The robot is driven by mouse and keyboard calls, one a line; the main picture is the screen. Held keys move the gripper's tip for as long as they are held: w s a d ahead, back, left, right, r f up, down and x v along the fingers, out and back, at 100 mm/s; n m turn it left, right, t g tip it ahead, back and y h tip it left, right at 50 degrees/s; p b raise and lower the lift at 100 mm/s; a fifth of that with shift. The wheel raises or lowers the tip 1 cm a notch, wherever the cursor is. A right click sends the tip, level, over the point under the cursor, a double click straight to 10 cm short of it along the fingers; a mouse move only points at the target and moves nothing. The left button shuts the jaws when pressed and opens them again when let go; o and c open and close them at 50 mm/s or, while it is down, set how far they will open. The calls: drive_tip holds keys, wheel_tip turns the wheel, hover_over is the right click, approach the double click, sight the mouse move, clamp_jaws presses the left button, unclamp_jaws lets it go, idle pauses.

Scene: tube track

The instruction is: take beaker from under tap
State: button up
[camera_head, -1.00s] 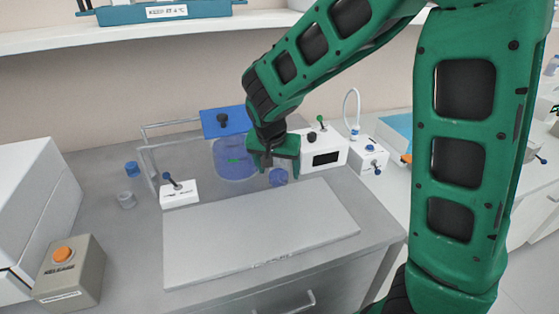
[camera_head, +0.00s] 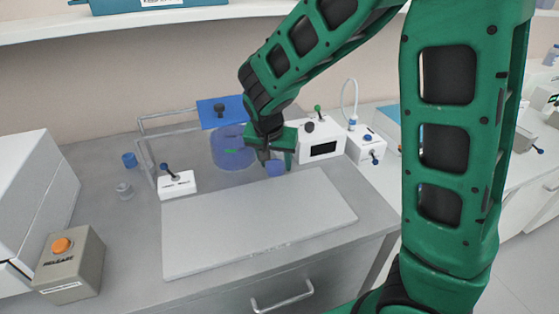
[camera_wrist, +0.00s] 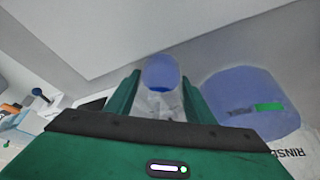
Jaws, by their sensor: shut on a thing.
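The beaker (camera_head: 276,168) is a small clear cup with blue liquid, standing in front of the white box with a display, near the back edge of the pale board. My gripper (camera_head: 276,158) is shut on it, with a finger on either side. In the wrist view the beaker (camera_wrist: 161,75) shows between the two green fingers (camera_wrist: 160,92). A large blue-tinted tank (camera_head: 232,148) stands just behind and left of the beaker. Its tap is hidden behind my gripper or cannot be made out.
The pale flat board (camera_head: 260,225) in front is bare. A white block with a lever (camera_head: 177,183) stands left of the tank. The white box with a display (camera_head: 321,150) is close on the right. A grey release button box (camera_head: 70,265) is at the front left.

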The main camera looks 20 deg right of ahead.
drive_tip(key=shift+a, duration=1.8)
drive_tip(key=o, duration=1.1)
drive_tip(key=shift+o, duration=0.2)
drive_tip(key=shift+a, duration=0.1)
drive_tip(key=shift+r, duration=0.1)
